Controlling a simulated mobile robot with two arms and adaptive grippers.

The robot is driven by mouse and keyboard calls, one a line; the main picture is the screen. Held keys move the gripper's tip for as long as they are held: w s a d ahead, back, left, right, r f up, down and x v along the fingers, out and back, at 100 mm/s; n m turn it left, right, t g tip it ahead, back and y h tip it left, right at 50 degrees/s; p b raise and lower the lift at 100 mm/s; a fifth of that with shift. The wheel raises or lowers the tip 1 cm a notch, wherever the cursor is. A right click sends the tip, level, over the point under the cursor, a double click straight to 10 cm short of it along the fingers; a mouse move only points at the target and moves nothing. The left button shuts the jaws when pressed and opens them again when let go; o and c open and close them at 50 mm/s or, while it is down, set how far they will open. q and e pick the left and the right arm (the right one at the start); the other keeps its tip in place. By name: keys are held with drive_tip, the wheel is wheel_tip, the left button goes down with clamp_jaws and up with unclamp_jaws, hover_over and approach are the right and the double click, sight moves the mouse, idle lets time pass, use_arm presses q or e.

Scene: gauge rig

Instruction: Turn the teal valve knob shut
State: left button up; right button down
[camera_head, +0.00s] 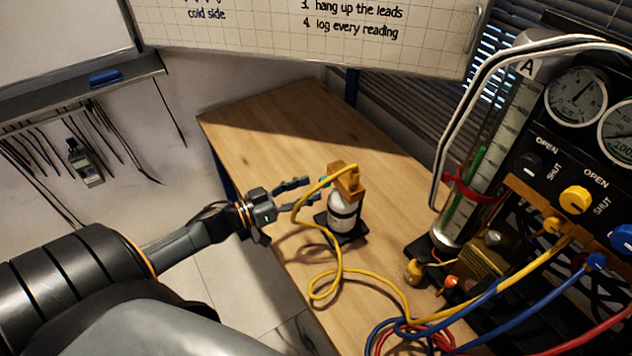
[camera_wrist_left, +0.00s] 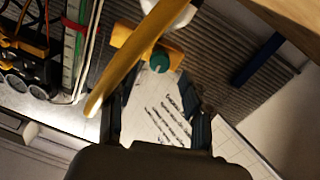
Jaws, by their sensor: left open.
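A white cylinder (camera_head: 342,213) with a dark band stands upright in a black base on the wooden table. A brass valve block (camera_head: 350,186) sits on its top. The teal valve knob (camera_head: 325,181) shows as a small patch on the block's left side, facing my left gripper (camera_head: 308,192). In the left wrist view, the teal knob (camera_wrist_left: 160,60) is round and lies ahead, between the lines of my open fingers (camera_wrist_left: 157,108). My left gripper is open and empty, just left of the knob. A yellow hose (camera_wrist_left: 125,72) crosses in front of the block. My right gripper is out of view.
The yellow hose (camera_head: 340,262) loops from the block across the table (camera_head: 262,130) to a gauge panel (camera_head: 560,150) at the right. Blue and red hoses (camera_head: 400,335) lie at the front. The table's back left part is clear.

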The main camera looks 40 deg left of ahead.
sight(321, 184)
use_arm(q)
drive_tip(key=shift+x, duration=1.55)
clamp_jaws()
